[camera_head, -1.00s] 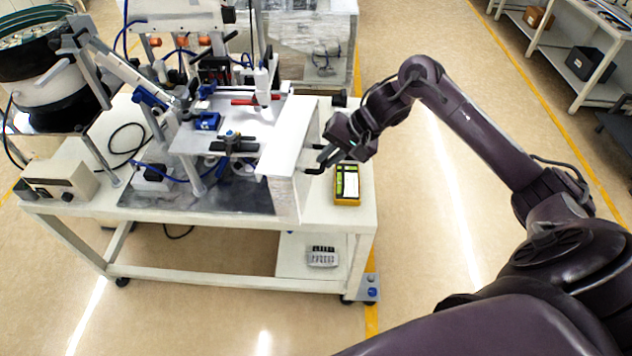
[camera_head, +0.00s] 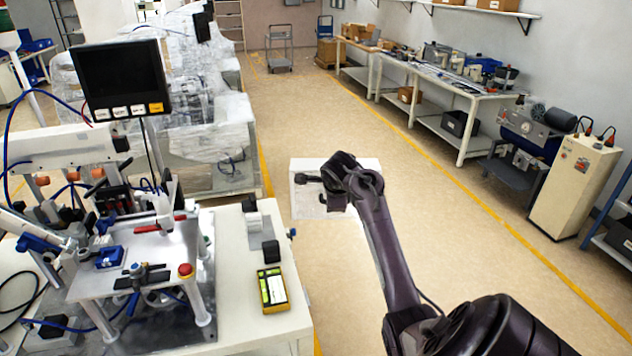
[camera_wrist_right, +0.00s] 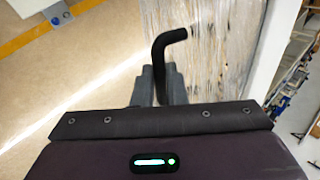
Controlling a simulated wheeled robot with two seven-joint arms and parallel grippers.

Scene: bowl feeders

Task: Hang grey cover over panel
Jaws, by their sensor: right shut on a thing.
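The grey cover (camera_head: 305,204), a pale box-like piece with a white top edge and a scuffed, translucent-looking face, hangs in the air over the aisle to the right of the machine table. My right gripper (camera_head: 322,184) is shut on its black handle. In the right wrist view the bent black handle (camera_wrist_right: 166,62) stands between the gripper fingers (camera_wrist_right: 160,88), with the scuffed cover face (camera_wrist_right: 220,45) behind it. A dark panel with a screen and a row of buttons (camera_head: 120,80) stands over the machine; I cannot tell whether this is the task's panel. My left gripper is not in view.
The machine table (camera_head: 235,325) at left bears a yellow-and-black device (camera_head: 272,288), a red button (camera_head: 185,270) and fixtures. A wrapped machine (camera_head: 210,140) stands behind. Benches (camera_head: 470,130) and a cream cabinet (camera_head: 575,185) line the right wall. The aisle floor is clear.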

